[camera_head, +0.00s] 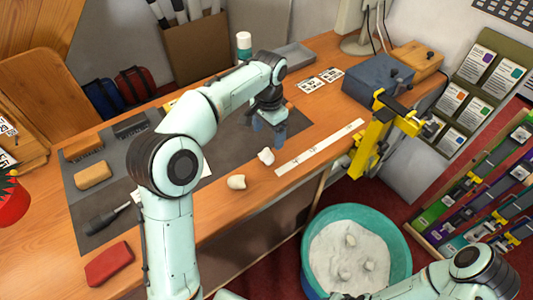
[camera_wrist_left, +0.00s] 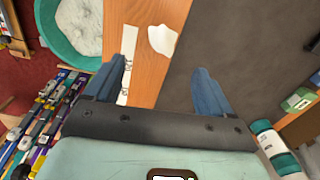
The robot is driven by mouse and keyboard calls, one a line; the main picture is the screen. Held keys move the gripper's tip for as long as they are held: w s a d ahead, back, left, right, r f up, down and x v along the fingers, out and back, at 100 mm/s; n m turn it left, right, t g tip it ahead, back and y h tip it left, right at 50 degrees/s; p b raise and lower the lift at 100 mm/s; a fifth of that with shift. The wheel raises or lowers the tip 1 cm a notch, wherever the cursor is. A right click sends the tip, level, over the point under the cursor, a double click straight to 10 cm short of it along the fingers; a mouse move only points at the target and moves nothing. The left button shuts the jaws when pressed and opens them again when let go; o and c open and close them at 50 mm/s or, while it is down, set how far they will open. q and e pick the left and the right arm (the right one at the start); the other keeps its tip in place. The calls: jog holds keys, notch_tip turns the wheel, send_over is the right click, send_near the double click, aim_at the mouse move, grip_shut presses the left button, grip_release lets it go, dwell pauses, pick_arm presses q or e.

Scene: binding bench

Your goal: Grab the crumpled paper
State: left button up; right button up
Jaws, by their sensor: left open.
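One crumpled paper (camera_head: 266,156) is a small white lump at the front edge of the dark mat.
A white marked strip (camera_head: 318,147) lies right of the lumps. A yellow clamp (camera_head: 372,140) stands at the bench's right edge. A teal tub (camera_head: 309,232) with a white lining and several pale lumps stands on the floor. The mat (camera_head: 225,150) is clear around the gripper.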

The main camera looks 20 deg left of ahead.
aim_at(267, 152)
pick_arm(q)
jog(key=f, duration=0.4)
jog(key=shift+s+f+b, duration=0.3)
jog(key=shift+w+f, duration=0.2)
jog(key=shift+f, duration=0.3)
jog(key=f, duration=0.4)
jog(key=shift+s+a+f+b, duration=0.1)
jog(key=shift+a+f+b, duration=0.1)
jog(key=shift+f+b, duration=0.1)
pick_arm(e)
jog(key=shift+s+f, duration=1.05)
jog(key=shift+s, duration=0.1)
pick_arm(q)
jog(key=c, duration=1)
